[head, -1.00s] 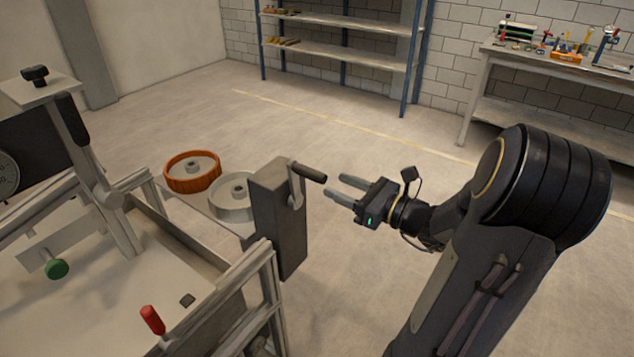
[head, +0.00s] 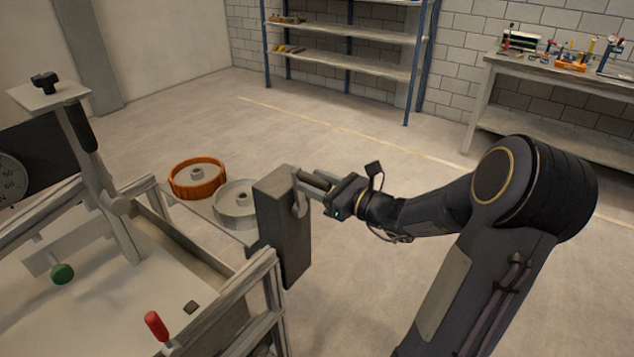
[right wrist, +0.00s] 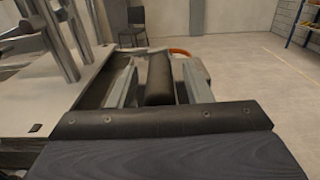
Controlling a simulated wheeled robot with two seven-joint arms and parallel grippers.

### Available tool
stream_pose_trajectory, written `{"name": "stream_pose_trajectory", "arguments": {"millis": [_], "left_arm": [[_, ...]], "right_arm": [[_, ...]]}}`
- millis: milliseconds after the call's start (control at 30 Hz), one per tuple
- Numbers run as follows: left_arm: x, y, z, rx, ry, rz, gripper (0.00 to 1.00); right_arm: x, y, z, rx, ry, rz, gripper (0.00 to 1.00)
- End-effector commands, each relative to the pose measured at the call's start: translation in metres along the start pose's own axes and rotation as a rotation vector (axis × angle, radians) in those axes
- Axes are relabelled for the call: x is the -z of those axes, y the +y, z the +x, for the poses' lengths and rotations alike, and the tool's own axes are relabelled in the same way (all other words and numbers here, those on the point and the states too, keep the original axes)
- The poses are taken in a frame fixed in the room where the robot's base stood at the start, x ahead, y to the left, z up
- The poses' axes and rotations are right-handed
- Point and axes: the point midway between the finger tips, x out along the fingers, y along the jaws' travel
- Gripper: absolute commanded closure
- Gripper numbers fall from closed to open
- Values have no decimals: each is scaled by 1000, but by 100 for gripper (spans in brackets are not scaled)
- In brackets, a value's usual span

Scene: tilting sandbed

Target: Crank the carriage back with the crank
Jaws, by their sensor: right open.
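The crank (head: 299,195) is on the right side of a dark grey upright box (head: 284,232) at the sandbed's right end. Its dark handle (right wrist: 160,80) lies between the two fingers of my right gripper (right wrist: 163,85) in the right wrist view. The fingers stand apart on either side of the handle, with a gap visible at least on the right. In the head view my right gripper (head: 316,186) reaches the handle from the right. I cannot make out a separate carriage. My left gripper is not in view.
An orange wheel (head: 198,180) and a grey wheel (head: 236,208) sit behind the box. A red-handled lever (head: 156,326) and a green knob (head: 62,273) are on the sandbed (head: 110,310). A shelf and a workbench (head: 560,75) stand far back. The floor between is clear.

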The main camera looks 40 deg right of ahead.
Motion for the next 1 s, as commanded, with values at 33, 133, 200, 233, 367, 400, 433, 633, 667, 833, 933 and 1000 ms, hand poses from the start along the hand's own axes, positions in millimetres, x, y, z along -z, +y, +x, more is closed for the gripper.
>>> {"name": "stream_pose_trajectory", "arguments": {"millis": [33, 133, 200, 233, 367, 400, 433, 633, 667, 833, 933, 1000], "left_arm": [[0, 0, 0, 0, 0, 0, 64], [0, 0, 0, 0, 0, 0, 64], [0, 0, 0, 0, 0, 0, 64], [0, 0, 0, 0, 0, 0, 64], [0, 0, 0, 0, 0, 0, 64], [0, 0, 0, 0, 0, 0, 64], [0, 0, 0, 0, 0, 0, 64], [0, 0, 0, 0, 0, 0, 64], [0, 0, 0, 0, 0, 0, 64], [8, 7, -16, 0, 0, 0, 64], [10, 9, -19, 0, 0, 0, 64], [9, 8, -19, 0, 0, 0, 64]], "right_arm": [[0, 0, 0, 0, 0, 0, 55], [0, 0, 0, 0, 0, 0, 55], [0, 0, 0, 0, 0, 0, 64], [0, 0, 0, 0, 0, 0, 68], [0, 0, 0, 0, 0, 0, 85], [0, 0, 0, 0, 0, 0, 90], [0, 0, 0, 0, 0, 0, 94], [0, 0, 0, 0, 0, 0, 100], [0, 0, 0, 0, 0, 2, 100], [-6, -11, 0, 2, -1, 85, 100], [-4, -17, 0, 3, -2, 126, 100], [-3, -18, 0, 4, -2, 133, 100]]}}
